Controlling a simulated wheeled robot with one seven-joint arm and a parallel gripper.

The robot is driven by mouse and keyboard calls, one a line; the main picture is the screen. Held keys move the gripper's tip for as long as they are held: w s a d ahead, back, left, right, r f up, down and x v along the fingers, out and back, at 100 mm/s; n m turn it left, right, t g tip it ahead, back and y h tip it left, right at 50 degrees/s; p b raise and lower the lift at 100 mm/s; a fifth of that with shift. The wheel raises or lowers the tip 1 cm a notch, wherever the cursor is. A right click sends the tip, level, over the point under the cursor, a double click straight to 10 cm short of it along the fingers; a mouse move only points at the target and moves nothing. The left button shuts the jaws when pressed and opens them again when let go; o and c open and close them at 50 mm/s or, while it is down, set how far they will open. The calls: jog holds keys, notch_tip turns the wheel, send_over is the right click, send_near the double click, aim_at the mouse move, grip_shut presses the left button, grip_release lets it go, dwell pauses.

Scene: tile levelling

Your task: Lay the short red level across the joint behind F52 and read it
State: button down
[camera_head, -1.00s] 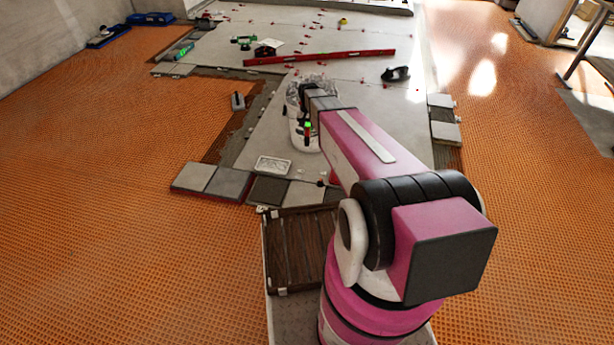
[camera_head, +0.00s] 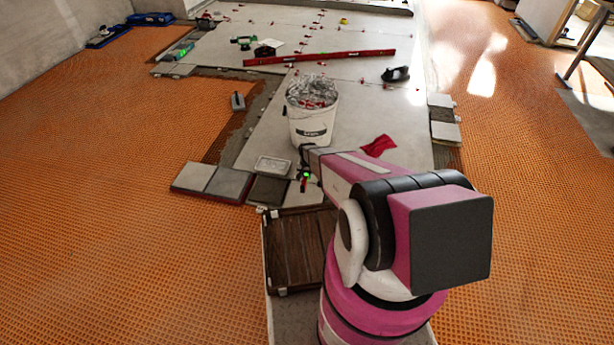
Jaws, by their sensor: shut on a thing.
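My gripper (camera_head: 306,178) is near the front edge of the tiled area, low beside the bucket's front. It is shut on a small, mostly hidden thing with red on it, which looks like the short red level (camera_head: 303,187). My arm and the gripper itself cover most of it. A green light shows at the gripper. The tile marked F52 and the joint behind it cannot be made out, as no tile labels are readable. A long red level (camera_head: 320,58) lies across the large pale tiles (camera_head: 250,130) farther back.
A white bucket (camera_head: 312,125) full of clear and red pieces stands just beyond my gripper. A red cloth (camera_head: 378,145), a white tray (camera_head: 272,165), a trowel (camera_head: 238,101) and a black tool (camera_head: 395,74) lie around. Loose tiles edge the orange mat (camera_head: 120,180). A wooden slatted crate (camera_head: 297,250) is in front.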

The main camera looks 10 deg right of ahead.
jog(key=shift+f, duration=3.9)
jog(key=shift+f, duration=0.25)
jog(key=c, duration=0.9)
grip_release()
notch_tip(320, 180, up, 11)
jog(key=shift+s+r, duration=0.1)
jog(key=shift+s, duration=0.05)
jog(key=s+r+n, duration=0.1)
jog(key=s+r, duration=0.7)
jog(key=r, duration=0.5)
jog(key=s+d+r+n, duration=0.1)
jog(key=s+r+n, duration=0.1)
jog(key=s+r, duration=0.7)
jog(key=s+d+r+n, duration=0.1)
jog(key=s+r, duration=0.7)
jog(key=r, duration=0.9)
jog(key=shift+s+r+n, duration=0.1)
jog(key=shift+s+n, duration=0.15)
jog(key=shift+n, duration=0.05)
